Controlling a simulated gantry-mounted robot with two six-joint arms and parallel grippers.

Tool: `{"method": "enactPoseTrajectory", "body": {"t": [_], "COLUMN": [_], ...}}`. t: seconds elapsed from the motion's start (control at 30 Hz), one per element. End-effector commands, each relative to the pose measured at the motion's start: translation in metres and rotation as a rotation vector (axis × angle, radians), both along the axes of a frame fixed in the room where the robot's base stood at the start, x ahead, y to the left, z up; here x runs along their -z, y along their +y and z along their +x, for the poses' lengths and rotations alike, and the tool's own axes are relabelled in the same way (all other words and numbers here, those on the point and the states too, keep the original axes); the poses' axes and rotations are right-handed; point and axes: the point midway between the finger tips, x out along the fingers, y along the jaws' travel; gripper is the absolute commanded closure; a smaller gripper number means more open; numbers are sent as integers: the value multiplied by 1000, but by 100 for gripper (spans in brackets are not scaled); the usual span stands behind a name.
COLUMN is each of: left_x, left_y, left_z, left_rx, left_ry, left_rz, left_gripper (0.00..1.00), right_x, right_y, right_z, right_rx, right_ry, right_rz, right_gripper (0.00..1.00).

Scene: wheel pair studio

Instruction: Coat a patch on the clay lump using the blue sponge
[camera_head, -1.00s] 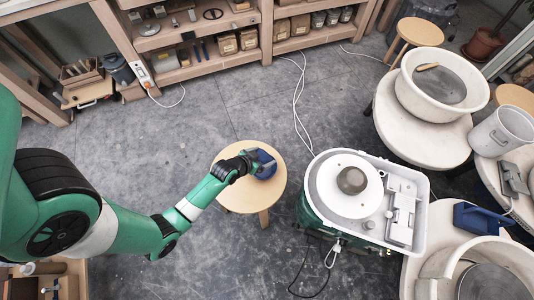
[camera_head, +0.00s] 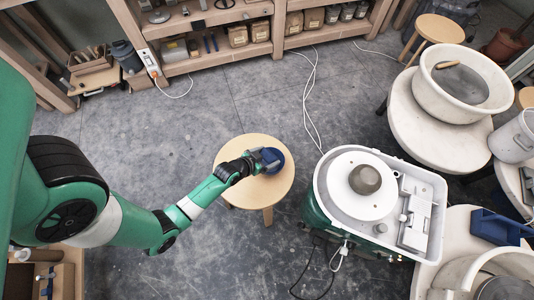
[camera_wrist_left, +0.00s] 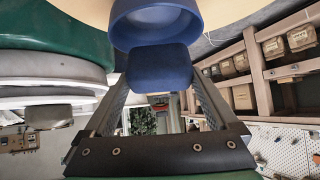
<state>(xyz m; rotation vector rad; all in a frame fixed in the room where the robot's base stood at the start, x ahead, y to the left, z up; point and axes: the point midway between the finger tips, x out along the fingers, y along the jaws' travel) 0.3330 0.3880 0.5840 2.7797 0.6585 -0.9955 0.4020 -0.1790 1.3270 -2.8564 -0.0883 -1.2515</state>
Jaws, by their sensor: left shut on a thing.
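The clay lump (camera_head: 365,179) is a grey-brown rounded mass on the white wheel head (camera_head: 345,205) of the potter's wheel. In the left wrist view the lump (camera_wrist_left: 48,116) shows at the left, upside down. My left gripper (camera_head: 262,161) is over the round wooden stool (camera_head: 240,148), well left of the lump. It is shut on the blue sponge (camera_wrist_left: 160,68), which sits between the fingertips. A blue bowl (camera_wrist_left: 155,22) is right by the sponge; I cannot tell if they touch. In the head view the bowl (camera_head: 277,159) stands on the stool, partly behind the gripper. My right gripper is not in view.
The wheel's white splash tray (camera_head: 424,234) surrounds the wheel head. A large white basin (camera_head: 430,97) stands on a pale round table at the right, with a blue container (camera_head: 488,228) lower down. Shelves line the back.

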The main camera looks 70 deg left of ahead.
Motion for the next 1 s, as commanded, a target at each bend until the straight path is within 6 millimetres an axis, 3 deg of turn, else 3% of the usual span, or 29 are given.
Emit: {"method": "enactPoseTrajectory", "body": {"t": [0.03, 0.2, 0.4, 1.0], "left_x": [11, 31, 45, 38], "left_y": [0, 0, 0, 0], "left_z": [0, 0, 0, 0], "left_rx": [0, 0, 0, 0], "left_ry": [0, 0, 0, 0], "left_rz": [0, 0, 0, 0], "left_gripper": [70, 70, 70, 70], "right_x": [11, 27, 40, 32], "right_y": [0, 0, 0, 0], "right_z": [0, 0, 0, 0], "right_rx": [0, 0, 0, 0], "right_ry": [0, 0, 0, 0], "right_rz": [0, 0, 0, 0], "right_gripper": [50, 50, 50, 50]}}
